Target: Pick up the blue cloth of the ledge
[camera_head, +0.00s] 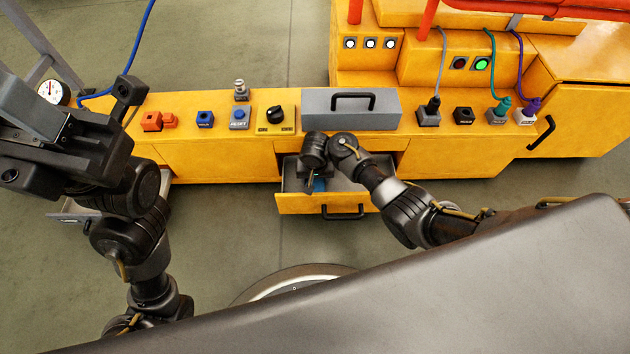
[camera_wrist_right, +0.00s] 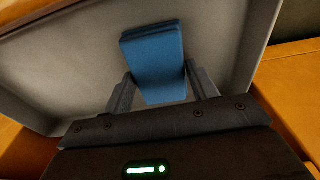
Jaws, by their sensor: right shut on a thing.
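The blue cloth (camera_wrist_right: 154,62) is a folded blue block between the two fingers of my right gripper (camera_wrist_right: 160,92) in the right wrist view. The gripper is shut on it, with the grey interior of a drawer behind. In the head view my right gripper (camera_head: 316,182) reaches down into the open drawer (camera_head: 290,203) of the yellow bench. Only a small blue patch of the cloth (camera_head: 321,185) shows there; the rest is hidden by the gripper. My left gripper (camera_head: 125,95) is raised at the left, and its jaw opening is unclear.
The yellow bench top carries a grey box with a black handle (camera_head: 352,108), an orange block (camera_head: 152,121), blue buttons, a black knob and several plugs with cables. Another open drawer (camera_head: 75,212) shows at the left, partly behind my left arm.

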